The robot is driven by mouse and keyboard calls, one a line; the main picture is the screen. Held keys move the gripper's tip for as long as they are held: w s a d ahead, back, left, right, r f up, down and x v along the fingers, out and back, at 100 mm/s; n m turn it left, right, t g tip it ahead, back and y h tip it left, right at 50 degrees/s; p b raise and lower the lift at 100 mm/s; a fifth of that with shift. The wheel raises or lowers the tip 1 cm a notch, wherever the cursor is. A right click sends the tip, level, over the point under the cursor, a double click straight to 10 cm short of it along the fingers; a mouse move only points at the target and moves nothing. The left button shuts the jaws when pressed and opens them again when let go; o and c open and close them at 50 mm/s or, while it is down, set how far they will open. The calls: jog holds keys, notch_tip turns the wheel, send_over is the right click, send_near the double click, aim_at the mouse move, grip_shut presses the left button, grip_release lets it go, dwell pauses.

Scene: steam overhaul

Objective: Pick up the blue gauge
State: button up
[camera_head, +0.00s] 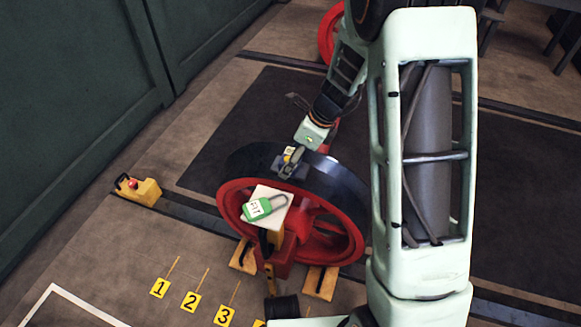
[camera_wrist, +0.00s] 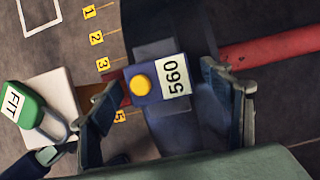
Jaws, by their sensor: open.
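The blue gauge (camera_wrist: 152,90), a small blue block with a round yellow button and a white label reading 560, sits on the dark wheel rim. In the wrist view it lies between the two fingers of my gripper (camera_wrist: 160,88), which is open. Gaps show on both sides, so the fingers appear apart from it. In the head view my gripper (camera_head: 291,164) is at the top of the red-spoked wheel, and it mostly hides the gauge there.
A green FIT padlock (camera_head: 262,207) lies on a pale block (camera_head: 270,195) in front of the wheel (camera_head: 232,196); it is close to the left finger in the wrist view. Numbered yellow tags (camera_head: 191,301) mark the floor.

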jog(key=shift+x, duration=0.85)
jog(key=shift+r, duration=0.1)
jog(key=c, duration=1.6)
